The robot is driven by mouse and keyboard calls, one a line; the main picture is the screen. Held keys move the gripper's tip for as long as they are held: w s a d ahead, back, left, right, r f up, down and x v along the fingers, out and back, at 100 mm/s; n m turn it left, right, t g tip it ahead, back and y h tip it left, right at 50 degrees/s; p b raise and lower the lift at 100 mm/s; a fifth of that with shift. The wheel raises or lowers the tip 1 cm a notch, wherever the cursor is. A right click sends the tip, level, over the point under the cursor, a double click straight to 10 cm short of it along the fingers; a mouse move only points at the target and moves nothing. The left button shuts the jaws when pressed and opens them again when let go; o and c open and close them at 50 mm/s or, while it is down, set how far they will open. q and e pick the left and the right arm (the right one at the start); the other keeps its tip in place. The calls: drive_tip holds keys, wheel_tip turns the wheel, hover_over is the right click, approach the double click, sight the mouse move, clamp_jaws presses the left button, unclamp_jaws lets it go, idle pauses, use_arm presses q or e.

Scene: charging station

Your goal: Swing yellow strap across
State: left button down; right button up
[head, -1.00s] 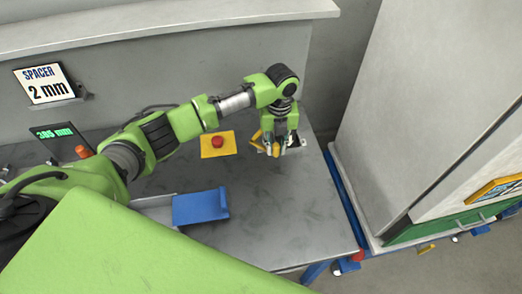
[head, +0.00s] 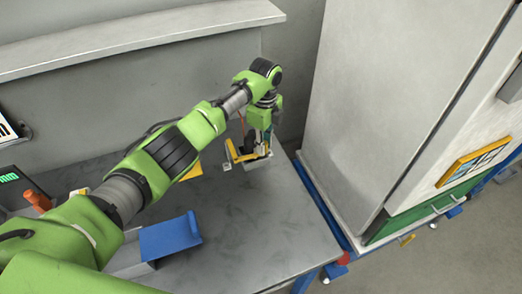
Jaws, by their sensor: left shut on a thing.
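The yellow strap (head: 235,153) is at the far right end of the grey table, beside a small light-grey bracket (head: 258,163). It shows as an angled yellow piece on the left side of my left gripper (head: 262,147). That gripper points down over the bracket and is shut on the yellow strap; its fingertips are small and partly hidden. My right gripper does not show.
A blue angled holder (head: 170,236) stands near the table's front. A yellow plate (head: 192,172) is partly hidden behind my left arm. A tall grey cabinet (head: 375,110) stands close right of the table (head: 250,225). The table's front right is clear.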

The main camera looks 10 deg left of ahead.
use_arm(q)
drive_tip(key=shift+w+r, duration=0.1)
drive_tip(key=shift+w, duration=0.2)
drive_tip(key=shift+n, duration=0.3)
drive_tip(key=c, duration=1.8)
unclamp_jaws()
wheel_tip(320, 180, up, 12)
drive_tip(key=shift+f, duration=0.1)
